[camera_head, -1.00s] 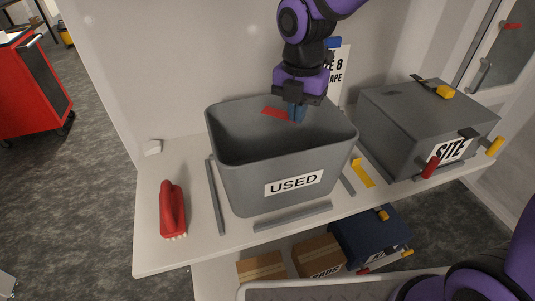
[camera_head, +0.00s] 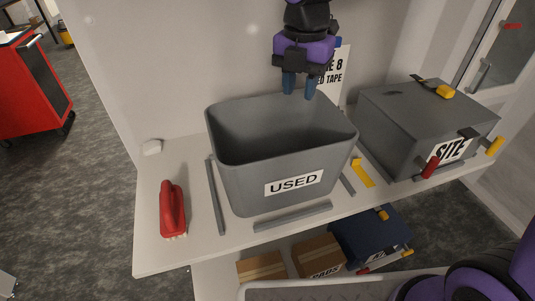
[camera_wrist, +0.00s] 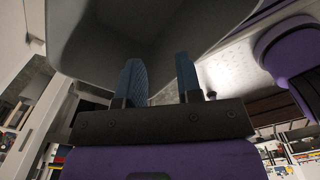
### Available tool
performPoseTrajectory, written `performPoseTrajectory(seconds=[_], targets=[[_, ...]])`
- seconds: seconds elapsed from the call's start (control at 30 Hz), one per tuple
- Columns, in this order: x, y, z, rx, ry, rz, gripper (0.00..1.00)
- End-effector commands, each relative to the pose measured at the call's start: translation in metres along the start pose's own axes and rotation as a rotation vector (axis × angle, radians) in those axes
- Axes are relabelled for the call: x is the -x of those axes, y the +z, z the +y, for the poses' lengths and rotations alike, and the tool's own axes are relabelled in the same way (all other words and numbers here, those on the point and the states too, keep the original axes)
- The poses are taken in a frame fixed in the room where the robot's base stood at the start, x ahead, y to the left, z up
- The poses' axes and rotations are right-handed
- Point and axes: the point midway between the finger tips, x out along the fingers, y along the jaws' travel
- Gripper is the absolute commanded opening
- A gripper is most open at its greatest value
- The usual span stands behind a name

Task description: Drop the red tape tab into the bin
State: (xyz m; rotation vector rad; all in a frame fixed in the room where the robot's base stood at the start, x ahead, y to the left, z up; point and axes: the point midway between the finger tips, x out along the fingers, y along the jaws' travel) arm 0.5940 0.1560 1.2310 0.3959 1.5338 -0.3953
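The grey bin (camera_head: 240,188) marked "USED" stands on the white bench. My gripper (camera_head: 298,96) is above the bin's far rim, its two blue fingers apart with nothing between them. In the wrist view my gripper (camera_wrist: 160,80) also shows its fingers spread and empty, with the bin's grey wall (camera_wrist: 75,45) beyond them. The red tape tab is not visible now in either view. The lower part of the bin's inside is hidden from the head camera by the near wall, and the inside is dark.
A red-handled brush (camera_head: 172,210) lies left of the bin. A grey case (camera_head: 400,125) marked "SITE" with coloured latches stands to the right. A yellow strip (camera_head: 362,173) lies between them. Grey strips (camera_head: 292,216) frame the bin. Boxes (camera_head: 320,256) sit on the shelf below.

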Motion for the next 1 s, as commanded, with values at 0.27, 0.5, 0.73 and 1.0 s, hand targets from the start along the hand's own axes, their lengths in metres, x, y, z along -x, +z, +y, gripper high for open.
performPoseTrajectory(seconds=[0.27,0.5,0.73,1.0], targets=[[0.041,0.0,0.0,-0.001,0.001,-0.001,0.33],[0.05,0.0,0.0,-0.001,-0.001,0.001,0.33],[0.05,0.0,0.0,-0.001,-0.001,0.001,0.33],[0.058,0.004,-0.018,-0.146,0.016,-0.026,0.33]])
